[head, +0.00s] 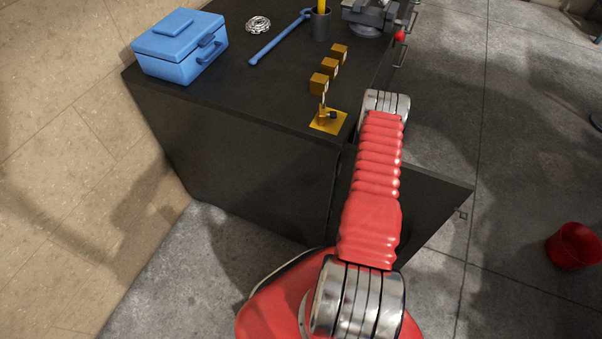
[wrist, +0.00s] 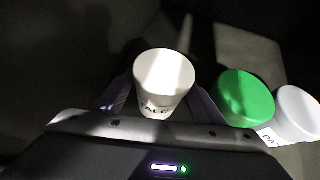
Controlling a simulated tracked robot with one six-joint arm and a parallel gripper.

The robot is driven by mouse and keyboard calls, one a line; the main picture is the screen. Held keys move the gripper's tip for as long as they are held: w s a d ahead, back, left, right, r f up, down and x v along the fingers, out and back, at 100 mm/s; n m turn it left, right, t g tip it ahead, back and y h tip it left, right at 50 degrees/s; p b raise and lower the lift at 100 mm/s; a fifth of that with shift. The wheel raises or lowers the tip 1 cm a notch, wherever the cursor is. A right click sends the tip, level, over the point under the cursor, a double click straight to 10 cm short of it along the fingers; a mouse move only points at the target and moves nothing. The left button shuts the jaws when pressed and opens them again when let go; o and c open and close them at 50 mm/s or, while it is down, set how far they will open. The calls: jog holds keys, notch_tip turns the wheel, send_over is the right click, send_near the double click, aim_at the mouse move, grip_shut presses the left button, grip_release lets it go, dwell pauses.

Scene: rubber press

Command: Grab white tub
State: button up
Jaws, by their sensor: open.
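A white tub (wrist: 163,78) with dark lettering, partly readable as "TALC", stands in the middle of the wrist view. My gripper (wrist: 160,103) is open, with one finger on the left and one on the right of this tub. Whether the fingers touch it I cannot tell. The tub's lower part is hidden behind my gripper body. In the head view my red arm reaches to the workbench edge, and neither the tub nor my gripper's fingers show there.
A green-topped tub (wrist: 246,97) and another white tub (wrist: 297,113) stand close to the right finger. The dark workbench (head: 240,105) carries a blue toolbox (head: 180,48), a blue wrench (head: 280,37) and a brass-coloured stand (head: 328,121). A red bucket (head: 573,246) stands on the floor at right.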

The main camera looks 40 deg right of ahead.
jog(key=shift+c, duration=0.6)
jog(key=c, duration=1)
jog(key=shift+r, duration=5.05)
